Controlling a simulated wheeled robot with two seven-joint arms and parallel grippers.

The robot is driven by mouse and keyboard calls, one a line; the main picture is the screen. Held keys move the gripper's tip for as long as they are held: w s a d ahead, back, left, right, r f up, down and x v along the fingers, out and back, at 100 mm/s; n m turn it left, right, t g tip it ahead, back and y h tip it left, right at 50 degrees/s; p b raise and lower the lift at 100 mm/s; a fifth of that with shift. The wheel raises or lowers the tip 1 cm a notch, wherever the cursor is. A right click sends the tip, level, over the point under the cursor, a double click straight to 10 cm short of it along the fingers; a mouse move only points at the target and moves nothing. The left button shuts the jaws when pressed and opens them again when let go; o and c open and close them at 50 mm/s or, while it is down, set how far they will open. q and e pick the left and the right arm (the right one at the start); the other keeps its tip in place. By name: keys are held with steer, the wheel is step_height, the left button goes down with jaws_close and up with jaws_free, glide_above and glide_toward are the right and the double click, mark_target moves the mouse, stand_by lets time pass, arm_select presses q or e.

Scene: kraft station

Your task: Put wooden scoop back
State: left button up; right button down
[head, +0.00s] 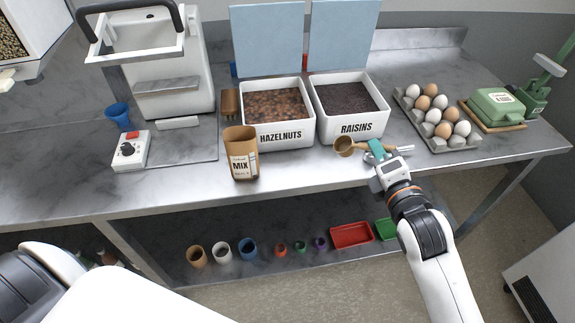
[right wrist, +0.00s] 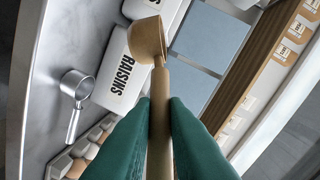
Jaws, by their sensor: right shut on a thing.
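My right gripper (head: 377,152) is shut on the handle of the wooden scoop (head: 345,146), in front of the raisins bin (head: 362,132). In the right wrist view the green fingers (right wrist: 160,105) pinch the handle, and the scoop's bowl (right wrist: 146,38) points away from the gripper, in front of the bin (right wrist: 115,75) lettered RAISINS. I cannot tell whether the scoop touches the bench. The raisins bin and the hazelnuts bin (head: 281,141) stand side by side with their blue lids up. My left gripper is out of view; only part of my left arm shows.
A metal scoop (right wrist: 77,85) lies on the bench close to the right gripper. An egg tray (head: 455,144) and a green butter dish (head: 495,104) stand to the right. A MIX bag (head: 242,162) stands before the hazelnuts. Small cups and trays sit on the lower shelf.

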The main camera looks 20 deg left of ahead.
steer(key=a+m+g+y, duration=0.1)
steer(key=a, duration=0.2)
steer(key=w+a+g+y+b, duration=0.1)
steer(key=a, duration=0.2)
steer(key=w+a+f+m+g+y, duration=0.1)
steer(key=a, duration=0.2)
steer(key=shift+a+f+m+g+y, duration=0.1)
steer(key=shift+a+m+g+y, duration=0.2)
steer(key=shift+g, duration=0.1)
glide_above(325, 175)
steer(key=shift+g, duration=0.3)
step_height(325, 175, down, 6)
steer(key=shift+r, duration=0.1)
steer(key=shift+f, duration=2.05)
steer(key=c, duration=1.9)
jaws_free()
steer(key=shift+f, duration=0.2)
steer(key=shift+o, duration=0.9)
steer(key=shift+r, duration=0.1)
